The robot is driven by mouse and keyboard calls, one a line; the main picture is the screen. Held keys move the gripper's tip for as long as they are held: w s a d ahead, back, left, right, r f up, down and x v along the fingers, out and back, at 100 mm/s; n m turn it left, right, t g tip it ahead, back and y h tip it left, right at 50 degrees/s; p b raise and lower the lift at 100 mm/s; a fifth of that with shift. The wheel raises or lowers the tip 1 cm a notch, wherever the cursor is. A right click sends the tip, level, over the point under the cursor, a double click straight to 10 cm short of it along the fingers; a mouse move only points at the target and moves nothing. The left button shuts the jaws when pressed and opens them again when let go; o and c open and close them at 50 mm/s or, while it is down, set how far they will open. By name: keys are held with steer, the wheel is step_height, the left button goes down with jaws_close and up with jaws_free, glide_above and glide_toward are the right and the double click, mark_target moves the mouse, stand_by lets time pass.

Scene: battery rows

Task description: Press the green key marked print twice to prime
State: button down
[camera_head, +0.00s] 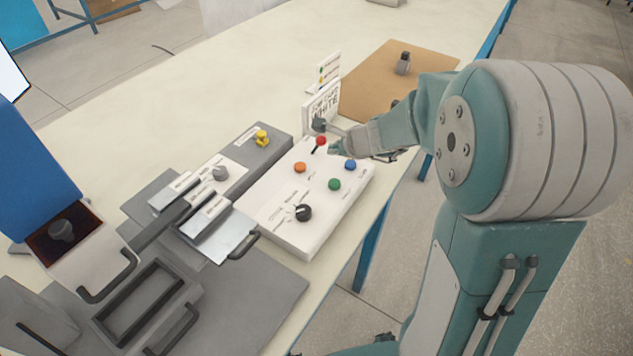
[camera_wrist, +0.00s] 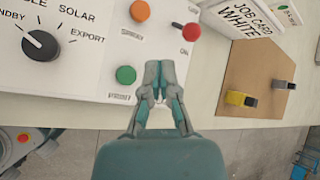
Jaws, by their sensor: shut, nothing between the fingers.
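A white control panel (camera_head: 283,231) lies on the bench. In the head view its green key (camera_head: 335,184) is on the near right side, with a blue key (camera_head: 350,165) beyond it. The green key also shows in the wrist view (camera_wrist: 126,75), left of my fingertips, with a small label below it that I cannot read surely. My gripper (camera_wrist: 159,84) is shut and empty. Its fingertips are apart from the green key in the picture. The blue key is not visible in the wrist view.
The panel also has an orange key (camera_head: 300,167), a red knobbed control (camera_head: 321,141) and a black rotary knob (camera_head: 303,212). A white job card (camera_head: 322,106) stands at the panel's far end. A brown board (camera_head: 375,88) with small parts lies beyond. Grey trays and equipment fill the left.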

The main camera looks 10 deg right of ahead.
mark_target(337, 183)
step_height(337, 183, down, 3)
steer(key=shift+d+f, duration=0.1)
steer(key=shift+f, duration=0.05)
steer(key=f, duration=0.1)
steer(key=d+f, duration=0.1)
steer(key=f, duration=0.2)
steer(key=shift+d+f, duration=0.35)
steer(key=shift+f, duration=0.05)
steer(key=shift+a+f, duration=0.15)
steer(key=shift+f, duration=0.05)
steer(key=shift+a+f, duration=0.15)
steer(key=shift+a, duration=0.3)
steer(key=shift+d, duration=0.4)
steer(key=shift+a, duration=0.25)
steer(key=shift+d, duration=0.15)
